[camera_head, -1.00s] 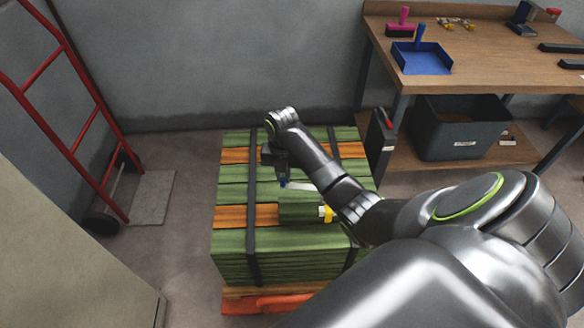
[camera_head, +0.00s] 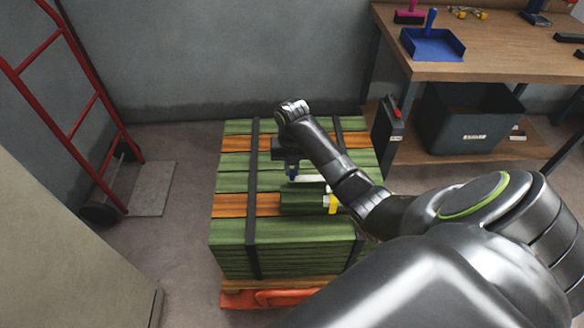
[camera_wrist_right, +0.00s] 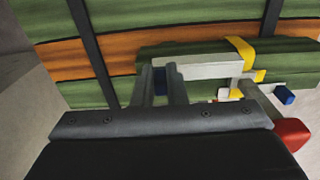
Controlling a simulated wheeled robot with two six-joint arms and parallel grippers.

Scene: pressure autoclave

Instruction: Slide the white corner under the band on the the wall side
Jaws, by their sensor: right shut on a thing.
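A strapped stack of green and orange boards (camera_head: 235,232) stands on a pallet. Two dark bands cross it: the left band (camera_head: 253,200) and the right band (camera_head: 341,133), partly behind my arm. My right gripper (camera_head: 291,171) is over the top between the bands, shut on a white corner (camera_head: 310,178). In the right wrist view, the white corner (camera_wrist_right: 205,67) extends right from between the fingers (camera_wrist_right: 163,84), with a blue patch between them. It appears apart from both bands. My left gripper is out of view.
A short green block (camera_head: 300,202) with a yellow strip (camera_head: 333,204) lies on the stack. A wooden workbench (camera_head: 500,55) with a dark bin (camera_head: 475,118) below stands at right. A red hand truck (camera_head: 75,125) stands left. Grey wall lies behind.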

